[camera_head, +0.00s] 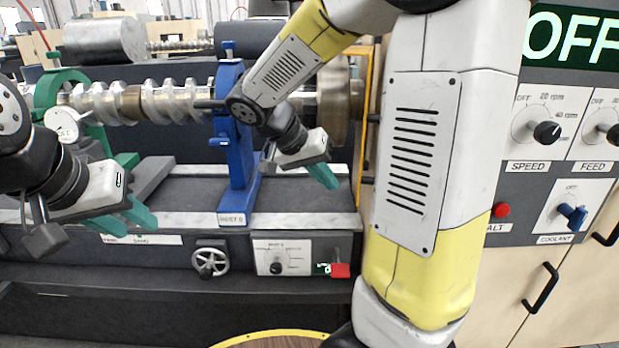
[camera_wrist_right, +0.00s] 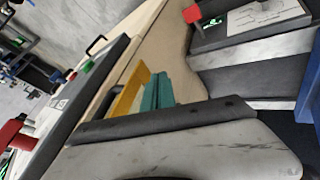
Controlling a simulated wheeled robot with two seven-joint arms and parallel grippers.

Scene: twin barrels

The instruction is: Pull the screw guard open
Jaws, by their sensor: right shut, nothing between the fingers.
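A yellow-edged frame (camera_head: 364,75), which looks like the screw guard, stands upright at the right end of the screw (camera_head: 180,100), partly hidden behind my right arm. In the right wrist view a yellow strip (camera_wrist_right: 128,97) shows right beside my right fingers. My right gripper (camera_head: 322,174) is shut and empty, pointing down and right in front of the machine bed, left of the frame's lower part. Whether it touches the yellow strip I cannot tell. My left gripper (camera_head: 128,220) hangs at the left in front of the bed, away from the frame; its finger gap is unclear.
A blue rest (camera_head: 237,150) and a green rest (camera_head: 48,92) stand along the screw. A handwheel (camera_head: 209,262), a dial panel (camera_head: 282,257) and a red switch (camera_head: 340,270) line the front. The control panel (camera_head: 545,165) with knobs, reading OFF, is at the right.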

